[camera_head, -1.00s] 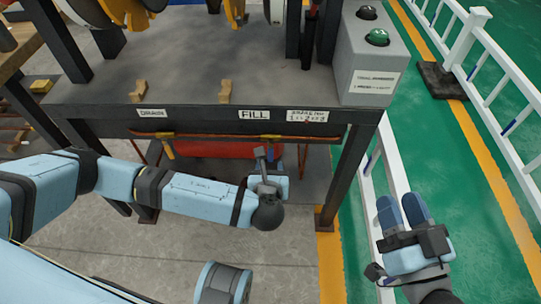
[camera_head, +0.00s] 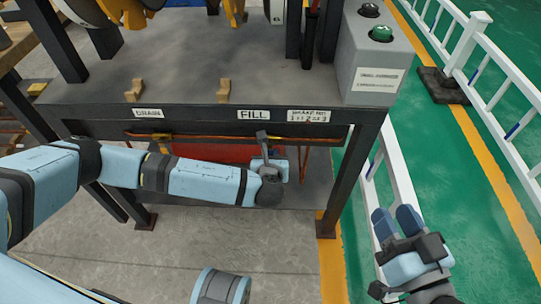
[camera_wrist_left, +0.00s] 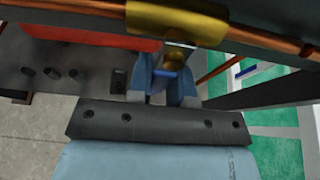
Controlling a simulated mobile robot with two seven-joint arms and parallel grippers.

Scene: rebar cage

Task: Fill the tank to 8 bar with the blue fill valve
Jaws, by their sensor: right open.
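The FILL label (camera_head: 254,114) is on the front beam of the bench. My left gripper (camera_head: 265,152) is below it, partly hidden by its own wrist. In the left wrist view, the fingers of my left gripper (camera_wrist_left: 162,92) are apart on either side of a small blue part, seemingly the blue fill valve (camera_wrist_left: 164,76), below a brass fitting (camera_wrist_left: 176,58). I cannot tell whether they touch it. The red tank (camera_head: 212,152) is under the bench, partly hidden by my left arm. My right gripper (camera_head: 396,218) is open and empty at the lower right. No pressure gauge reading is visible.
A copper pipe (camera_head: 200,138) runs along the bench front below a DRAIN label (camera_head: 149,113). A white railing (camera_head: 505,75) and dark bench leg (camera_head: 345,180) are at right.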

